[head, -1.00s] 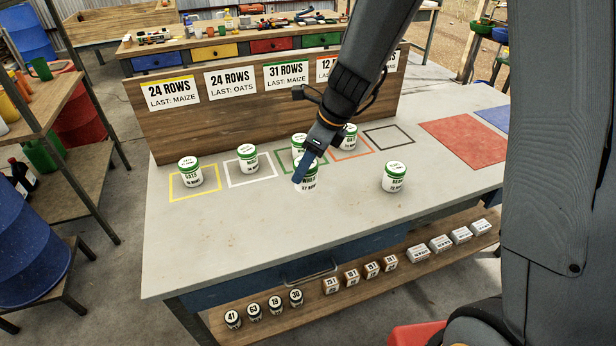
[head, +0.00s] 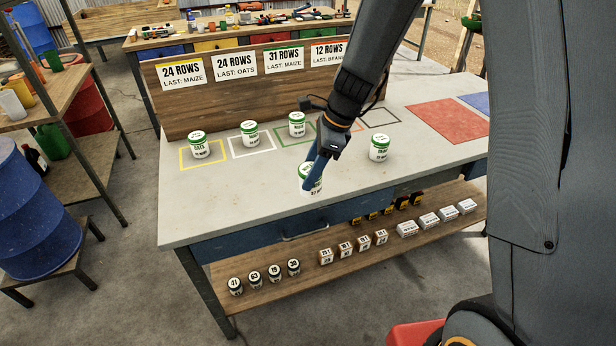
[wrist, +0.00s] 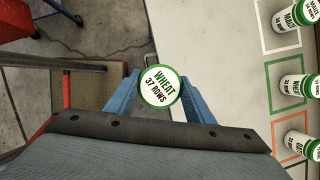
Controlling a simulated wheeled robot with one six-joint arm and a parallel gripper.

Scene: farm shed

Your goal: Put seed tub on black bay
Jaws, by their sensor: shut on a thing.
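My gripper (head: 309,184) is shut on a white seed tub (head: 313,178) with a green rim, near the table's front edge. In the wrist view the tub (wrist: 160,86) sits between the blue fingers (wrist: 160,100), and its lid reads WHEAT, 37 ROWS. I cannot tell how high it is above the table. The black bay (head: 381,118), a black outlined square, lies farther back and to the right, and it is empty.
Similar tubs stand in the yellow bay (head: 199,145), white bay (head: 250,133) and green bay (head: 297,123). The wrist view shows another tub (wrist: 300,145) at the orange bay. A loose tub (head: 379,147) stands in front of the black bay. A red patch (head: 447,121) lies right.

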